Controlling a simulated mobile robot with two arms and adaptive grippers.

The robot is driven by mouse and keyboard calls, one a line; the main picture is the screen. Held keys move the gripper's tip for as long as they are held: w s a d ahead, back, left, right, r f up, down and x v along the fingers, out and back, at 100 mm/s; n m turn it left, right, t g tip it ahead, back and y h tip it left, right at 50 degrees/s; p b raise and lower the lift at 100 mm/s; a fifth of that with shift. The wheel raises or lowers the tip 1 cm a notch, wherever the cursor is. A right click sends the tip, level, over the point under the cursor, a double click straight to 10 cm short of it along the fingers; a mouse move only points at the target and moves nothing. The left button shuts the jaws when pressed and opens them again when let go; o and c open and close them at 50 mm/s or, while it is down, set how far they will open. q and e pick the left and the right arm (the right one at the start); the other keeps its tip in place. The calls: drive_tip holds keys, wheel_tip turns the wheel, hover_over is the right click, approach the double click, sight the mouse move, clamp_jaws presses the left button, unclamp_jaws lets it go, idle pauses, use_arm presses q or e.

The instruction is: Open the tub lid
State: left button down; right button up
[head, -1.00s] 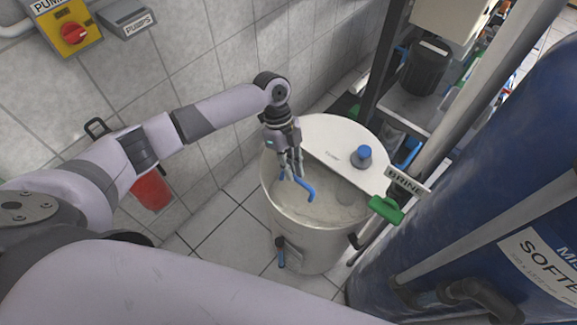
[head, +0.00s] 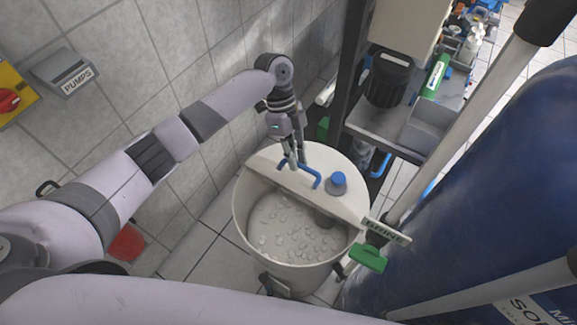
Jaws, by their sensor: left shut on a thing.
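The round tub (head: 238,225) stands on the floor in the middle of the head view. Its front half is uncovered, and whitish lumps (head: 290,228) show inside. The lid (head: 325,165) covers the back half, with a pale strip along its front edge. A bent blue handle (head: 314,177) is at this edge. My left gripper (head: 291,165) points down and is shut on the blue handle. How the moving part of the lid lies behind the handle is hard to tell. My right gripper is not in view.
A blue knob (head: 338,182) stands on the lid. A BRINE sign (head: 387,231) and a green handle (head: 368,258) are at the tub's right. A large blue tank (head: 480,190) fills the right side. A metal frame with a shelf (head: 385,128) stands behind. A tiled wall is left.

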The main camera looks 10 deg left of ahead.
use_arm(q)
drive_tip(key=w+b, duration=0.1)
drive_tip(key=f+g+b, duration=0.1)
drive_tip(key=w+d+g+b, duration=0.1)
drive_tip(key=b, duration=0.1)
drive_tip(key=shift+w+f+n+y, duration=0.2)
drive_tip(key=shift+w+n+y, duration=0.1)
drive_tip(key=shift+y, duration=0.1)
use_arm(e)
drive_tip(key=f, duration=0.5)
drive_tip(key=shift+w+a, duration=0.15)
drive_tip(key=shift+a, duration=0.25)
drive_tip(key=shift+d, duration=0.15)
use_arm(q)
drive_tip(key=c, duration=1.8)
unclamp_jaws()
drive_tip(key=shift+w+r, duration=0.1)
drive_tip(key=shift+w, duration=0.1)
drive_tip(key=shift+o, duration=0.7)
drive_tip(key=shift+r, duration=0.15)
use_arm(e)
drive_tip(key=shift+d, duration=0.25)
use_arm(q)
drive_tip(key=v, duration=1.2)
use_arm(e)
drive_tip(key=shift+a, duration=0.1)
